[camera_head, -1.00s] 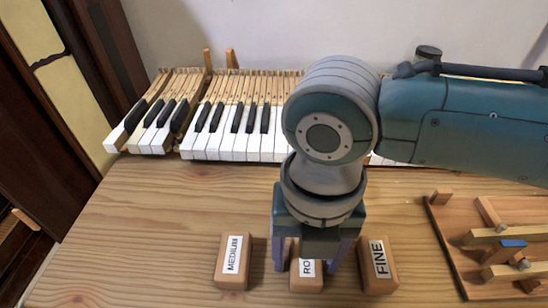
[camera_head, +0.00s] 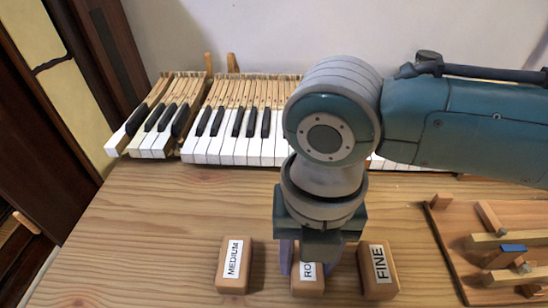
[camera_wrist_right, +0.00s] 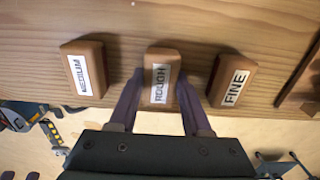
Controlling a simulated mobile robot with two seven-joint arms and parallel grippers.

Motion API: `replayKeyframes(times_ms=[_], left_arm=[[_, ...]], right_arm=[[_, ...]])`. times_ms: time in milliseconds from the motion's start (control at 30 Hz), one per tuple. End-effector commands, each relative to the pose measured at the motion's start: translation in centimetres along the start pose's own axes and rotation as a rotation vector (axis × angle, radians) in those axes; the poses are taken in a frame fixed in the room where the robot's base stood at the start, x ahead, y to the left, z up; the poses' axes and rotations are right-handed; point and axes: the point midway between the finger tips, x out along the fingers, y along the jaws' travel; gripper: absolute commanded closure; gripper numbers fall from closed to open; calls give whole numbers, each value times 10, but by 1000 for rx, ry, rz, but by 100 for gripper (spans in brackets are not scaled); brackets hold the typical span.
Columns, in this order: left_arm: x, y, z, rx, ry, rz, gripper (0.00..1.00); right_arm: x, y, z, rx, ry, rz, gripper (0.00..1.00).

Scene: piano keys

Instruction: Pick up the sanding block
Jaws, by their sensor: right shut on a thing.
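Three sanding blocks lie in a row near the front of the wooden table. The block labelled ROUGH (camera_head: 307,281) is in the middle, partly hidden by my right gripper (camera_head: 306,268). In the right wrist view the ROUGH block (camera_wrist_right: 161,77) sits between the two fingers of the gripper (camera_wrist_right: 160,92), which is shut on its sides. The MEDIUM block (camera_head: 233,264) is to the left and the FINE block (camera_head: 378,270) to the right, both apart from the fingers. I cannot tell any gap under the ROUGH block. My left gripper is not in view.
Piano keys (camera_head: 235,150) stand along the back of the table. A wooden board with pegs and bars (camera_head: 450,262) lies at the right. The table (camera_head: 140,240) is clear at the left. Dark wooden furniture stands at the far left.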

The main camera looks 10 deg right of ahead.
Motion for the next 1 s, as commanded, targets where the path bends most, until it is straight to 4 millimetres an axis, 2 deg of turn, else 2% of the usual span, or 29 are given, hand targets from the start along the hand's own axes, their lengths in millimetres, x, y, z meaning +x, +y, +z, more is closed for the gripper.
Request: replayKeyframes(times_ms=[167,400,600,800,1000], left_arm=[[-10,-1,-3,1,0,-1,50],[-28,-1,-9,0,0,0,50],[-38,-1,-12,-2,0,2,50],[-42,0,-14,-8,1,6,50],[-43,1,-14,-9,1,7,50]], right_arm=[[-29,0,1,0,-3,2,100],[-102,1,2,-1,-6,4,100],[-156,0,2,0,-5,2,100],[-187,0,1,0,-2,2,100],[-196,0,0,2,0,0,100]])
